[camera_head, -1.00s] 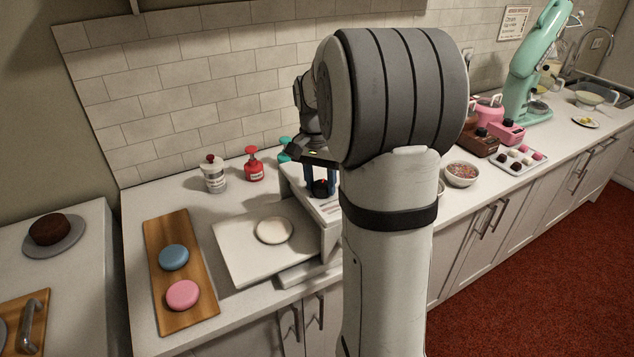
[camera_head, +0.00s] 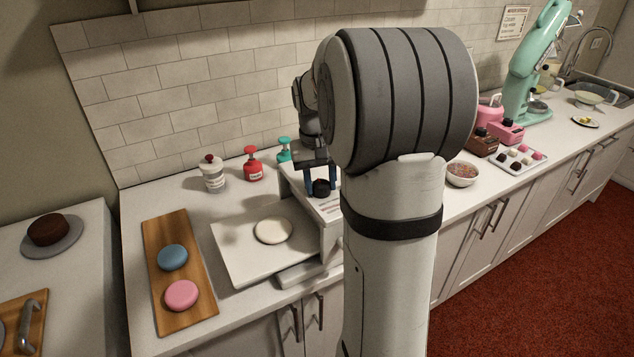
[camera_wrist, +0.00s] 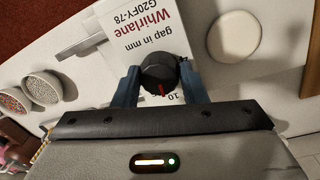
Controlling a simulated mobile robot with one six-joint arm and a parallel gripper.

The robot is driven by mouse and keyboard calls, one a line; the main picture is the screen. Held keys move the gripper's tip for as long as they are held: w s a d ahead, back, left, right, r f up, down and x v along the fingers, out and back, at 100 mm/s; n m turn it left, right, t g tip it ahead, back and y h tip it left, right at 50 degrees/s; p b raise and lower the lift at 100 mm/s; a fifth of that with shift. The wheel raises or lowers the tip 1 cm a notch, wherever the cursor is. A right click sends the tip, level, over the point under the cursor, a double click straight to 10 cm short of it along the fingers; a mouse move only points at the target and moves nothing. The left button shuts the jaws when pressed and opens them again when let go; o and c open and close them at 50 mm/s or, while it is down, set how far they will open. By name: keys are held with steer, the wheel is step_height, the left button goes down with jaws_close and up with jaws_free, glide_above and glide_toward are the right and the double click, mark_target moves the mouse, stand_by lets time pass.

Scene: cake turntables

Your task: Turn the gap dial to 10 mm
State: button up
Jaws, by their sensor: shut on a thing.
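The gap dial (camera_head: 321,188) is a black round knob on top of the white dough sheeter (camera_head: 300,185). In the wrist view the dial (camera_wrist: 158,70) shows a red pointer mark facing the gripper body. My gripper (camera_head: 321,182) is shut on the dial, with one blue finger on each side; the fingers also show in the wrist view (camera_wrist: 160,76). A white label (camera_wrist: 145,35) reads "Whirlane", "G20FY-78" and "gap in mm". A printed "10" shows by the gripper's edge, near the pointer.
A round of pale dough (camera_head: 273,230) lies on the sheeter's white tray (camera_head: 235,255). A red pump bottle (camera_head: 253,168), a white bottle (camera_head: 213,176) and a teal bottle (camera_head: 284,152) stand behind. A wooden board (camera_head: 160,230) lies at left.

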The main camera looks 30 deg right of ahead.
mark_target(318, 184)
steer(key=shift+w+r+n, duration=0.1)
steer(key=shift+r+n, duration=0.1)
steer(key=shift+n, duration=0.5)
steer(key=o, duration=0.9)
steer(key=shift+f, duration=0.15)
steer(key=shift+o, duration=0.3)
steer(key=shift+a+r+b, duration=0.15)
steer(key=shift+r, duration=1.8)
steer(key=shift+a+r+b, duration=0.1)
steer(key=shift+r+b, duration=0.05)
steer(key=shift+r, duration=1.8)
